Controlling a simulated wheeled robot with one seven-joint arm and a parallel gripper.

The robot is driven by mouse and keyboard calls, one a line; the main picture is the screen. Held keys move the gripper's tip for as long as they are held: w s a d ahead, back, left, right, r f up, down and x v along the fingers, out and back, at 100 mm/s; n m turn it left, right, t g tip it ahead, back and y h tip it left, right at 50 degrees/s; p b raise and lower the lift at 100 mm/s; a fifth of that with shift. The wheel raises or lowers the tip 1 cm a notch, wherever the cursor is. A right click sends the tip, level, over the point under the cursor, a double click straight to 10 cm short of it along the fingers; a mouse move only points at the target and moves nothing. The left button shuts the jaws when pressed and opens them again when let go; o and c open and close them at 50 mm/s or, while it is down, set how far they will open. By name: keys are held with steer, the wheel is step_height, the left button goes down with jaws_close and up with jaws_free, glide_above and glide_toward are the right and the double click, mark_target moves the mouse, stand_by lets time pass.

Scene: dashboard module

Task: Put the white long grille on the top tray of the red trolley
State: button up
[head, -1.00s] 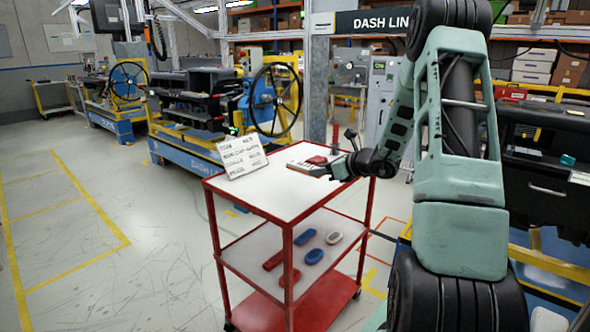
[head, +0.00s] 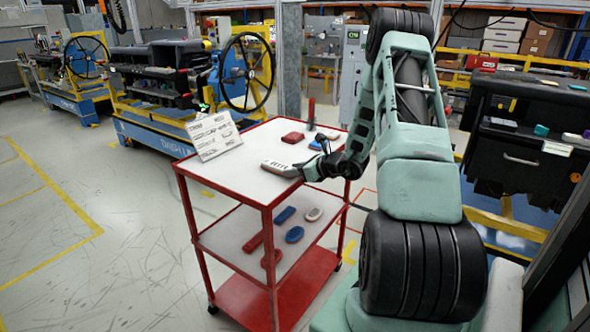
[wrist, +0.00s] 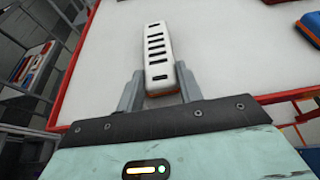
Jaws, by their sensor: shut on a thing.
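The white long grille (head: 281,168), a long rounded piece with a row of dark slots, is between the fingers of my gripper (head: 306,172). In the wrist view, the fingers close on the near end of the grille (wrist: 156,52), and its far part sticks out ahead. The grille is over the white top tray (head: 240,178) of the red trolley, near its right front side. The tray surface (wrist: 225,55) fills most of the wrist view behind it. I cannot tell whether the grille touches the tray.
On the top tray are a red part (head: 293,137), blue-and-orange parts (head: 316,145) at the back right, and a white sign (head: 214,135) at the left. The lower shelf (head: 225,233) holds several red, blue and grey parts. The tray's middle and front left are clear.

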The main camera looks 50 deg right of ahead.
steer(key=shift+f, duration=0.2)
steer(key=o, duration=1)
steer(key=shift+r, duration=0.2)
steer(key=a+b+v, duration=0.1)
steer(key=v, duration=1.1)
steer(key=shift+d, duration=0.4)
